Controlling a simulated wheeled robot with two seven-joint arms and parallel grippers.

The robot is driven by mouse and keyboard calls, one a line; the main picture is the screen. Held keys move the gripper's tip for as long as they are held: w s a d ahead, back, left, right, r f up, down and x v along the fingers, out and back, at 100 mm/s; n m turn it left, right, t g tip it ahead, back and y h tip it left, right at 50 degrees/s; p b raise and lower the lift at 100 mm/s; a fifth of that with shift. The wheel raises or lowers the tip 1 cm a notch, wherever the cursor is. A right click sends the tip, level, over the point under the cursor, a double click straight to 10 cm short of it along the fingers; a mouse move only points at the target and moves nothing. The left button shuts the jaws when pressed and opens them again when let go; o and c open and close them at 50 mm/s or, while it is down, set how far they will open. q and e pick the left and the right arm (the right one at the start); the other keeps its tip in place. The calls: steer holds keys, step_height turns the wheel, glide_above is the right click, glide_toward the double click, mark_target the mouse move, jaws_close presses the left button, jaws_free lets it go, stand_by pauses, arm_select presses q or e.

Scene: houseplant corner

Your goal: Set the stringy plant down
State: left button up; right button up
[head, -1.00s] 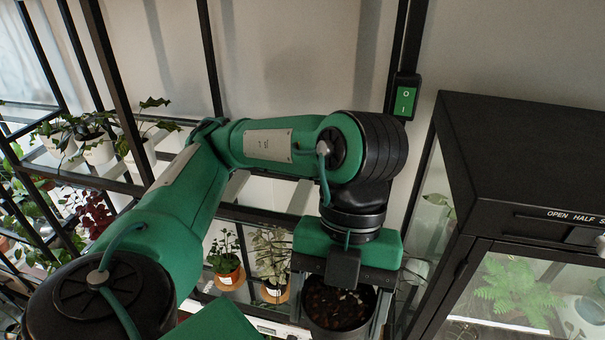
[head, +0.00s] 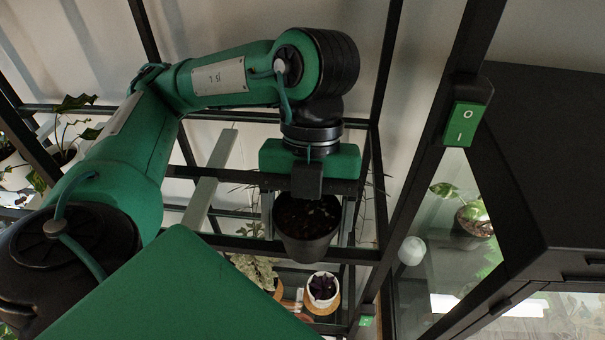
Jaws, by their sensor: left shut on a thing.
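My left gripper (head: 308,205) is shut on a dark grey round pot (head: 307,250) with dark soil in it, and holds it upright below the wrist. Thin, spiky strands (head: 377,190) show to the sides of the gripper; the wrist and gripper hide where they grow from, so I cannot tell whether they belong to this pot. Black shelf bars show around and behind the pot, and I cannot tell whether its base touches anything. My right gripper is out of view.
A purple plant in a white pot (head: 322,291) and a pale leafy plant (head: 256,270) stand lower, below the held pot. A black post with a green switch (head: 466,124) rises at right, beside a glass-fronted cabinet (head: 560,170). A leafy plant (head: 68,135) stands at left.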

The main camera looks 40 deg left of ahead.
arm_select(q)
steer(key=shift+w+a, duration=0.95)
steer(key=shift+w, duration=0.2)
steer(key=shift+w+a, duration=0.4)
steer(key=shift+w, duration=0.25)
steer(key=shift+w+a, duration=0.35)
steer(key=shift+w, duration=0.25)
steer(key=w+a, duration=0.2)
steer(key=w, duration=0.1)
steer(key=w+a, duration=0.1)
steer(key=w, duration=0.1)
steer(key=shift+w+a+f+b, duration=0.1)
steer(key=shift+w+f+b, duration=0.05)
steer(key=shift+f+b, duration=0.25)
steer(key=shift+w+a+f+b, duration=0.1)
steer(key=shift+w+f+b, duration=0.05)
steer(key=shift+f+b, duration=0.7)
steer(key=shift+f, duration=0.2)
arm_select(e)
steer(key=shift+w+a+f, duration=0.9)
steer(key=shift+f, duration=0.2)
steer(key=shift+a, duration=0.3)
arm_select(q)
steer(key=shift+f+b, duration=0.3)
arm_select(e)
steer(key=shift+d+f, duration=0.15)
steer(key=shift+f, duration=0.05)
